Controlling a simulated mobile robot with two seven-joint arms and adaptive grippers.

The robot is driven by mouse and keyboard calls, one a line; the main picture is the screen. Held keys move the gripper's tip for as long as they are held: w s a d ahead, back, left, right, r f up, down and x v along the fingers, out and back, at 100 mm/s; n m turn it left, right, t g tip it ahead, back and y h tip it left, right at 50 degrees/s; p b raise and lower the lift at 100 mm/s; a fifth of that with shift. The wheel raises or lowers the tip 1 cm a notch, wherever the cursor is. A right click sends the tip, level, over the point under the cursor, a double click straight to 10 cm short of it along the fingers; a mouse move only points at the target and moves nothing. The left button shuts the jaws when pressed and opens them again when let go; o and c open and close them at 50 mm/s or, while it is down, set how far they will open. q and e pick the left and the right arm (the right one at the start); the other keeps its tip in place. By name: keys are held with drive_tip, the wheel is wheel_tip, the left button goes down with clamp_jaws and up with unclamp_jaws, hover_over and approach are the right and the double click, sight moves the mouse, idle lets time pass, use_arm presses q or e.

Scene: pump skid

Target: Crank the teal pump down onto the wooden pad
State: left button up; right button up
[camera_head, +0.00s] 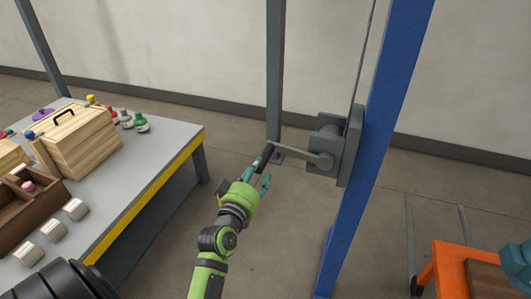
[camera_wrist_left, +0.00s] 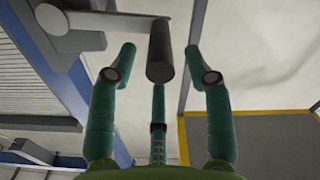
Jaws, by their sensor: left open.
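A grey winch (camera_head: 332,145) is fixed to a blue post, with a crank arm (camera_head: 295,151) pointing left to a dark handle grip (camera_head: 264,157). My left gripper (camera_head: 258,176) is open at the grip. In the left wrist view the dark grip (camera_wrist_left: 160,52) lies between the spread teal fingers (camera_wrist_left: 160,60), with gaps at both sides; contact with the third finger cannot be told. The teal pump (camera_head: 518,262) is partly cut off at the right edge. The brown wooden pad (camera_head: 488,280) is on an orange stand (camera_head: 447,263). My right gripper is not in view.
A grey table (camera_head: 180,145) with a yellow edge stands left, carrying a wooden box (camera_head: 80,140), small bottles, a brown tray and pale blocks. The blue post (camera_head: 385,110) rises right of the winch. Floor between the table and post is clear.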

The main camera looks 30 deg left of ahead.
sight(264, 159)
use_arm(q)
drive_tip(key=p+x, duration=0.1)
drive_tip(key=x, duration=0.4)
drive_tip(key=shift+w, duration=0.45)
clamp_jaws()
